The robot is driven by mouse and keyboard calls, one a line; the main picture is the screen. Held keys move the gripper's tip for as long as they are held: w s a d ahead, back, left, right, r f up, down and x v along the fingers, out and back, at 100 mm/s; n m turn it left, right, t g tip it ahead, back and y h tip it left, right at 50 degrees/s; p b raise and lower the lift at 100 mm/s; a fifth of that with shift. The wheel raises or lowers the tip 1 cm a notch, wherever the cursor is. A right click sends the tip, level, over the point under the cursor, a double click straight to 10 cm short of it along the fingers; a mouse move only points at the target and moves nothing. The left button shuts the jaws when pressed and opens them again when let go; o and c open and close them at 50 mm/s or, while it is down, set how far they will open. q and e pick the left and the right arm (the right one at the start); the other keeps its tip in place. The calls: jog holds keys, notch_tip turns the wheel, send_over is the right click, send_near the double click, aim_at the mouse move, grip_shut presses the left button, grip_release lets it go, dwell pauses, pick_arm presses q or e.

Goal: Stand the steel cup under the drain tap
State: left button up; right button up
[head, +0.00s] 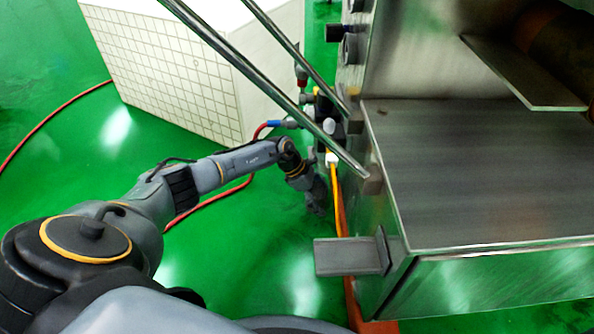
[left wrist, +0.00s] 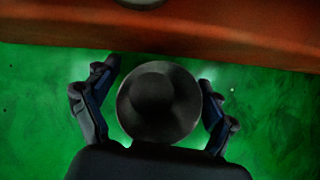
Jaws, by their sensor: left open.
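My left gripper (head: 316,196) is low beside the machine's left side in the head view, small and dark. In the left wrist view the left gripper (left wrist: 158,76) is open, with one finger on each side of a dark round steel cup (left wrist: 160,102). A narrow gap shows at the left finger; at the right finger I cannot tell whether it touches. The cup is over green floor, near a red-brown strip. I cannot make out the cup in the head view. I cannot tell which fitting is the drain tap. My right gripper is not in view.
The steel machine (head: 480,190) fills the right side, with a bracket (head: 348,256) sticking out low. Steel rails (head: 262,80) slant above my forearm. Pipe fittings (head: 304,98) line the machine's side. A tiled white block (head: 180,75) and red hose (head: 48,120) lie left.

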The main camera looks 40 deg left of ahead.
pick_arm(q)
jog(key=s+a+p, duration=0.1)
jog(key=a, duration=0.2)
jog(key=s+a+p, duration=0.1)
jog(key=s+a, duration=0.1)
jog(key=a, duration=0.2)
jog(key=s+a+p, duration=0.1)
jog(key=s+a, duration=0.1)
jog(key=a, duration=0.1)
jog(key=shift+s+a+r+p, duration=0.1)
jog(key=shift+a+r+p, duration=0.05)
jog(key=shift+r+p, duration=0.15)
jog(key=shift+s+a, duration=0.2)
jog(key=shift+a, duration=0.15)
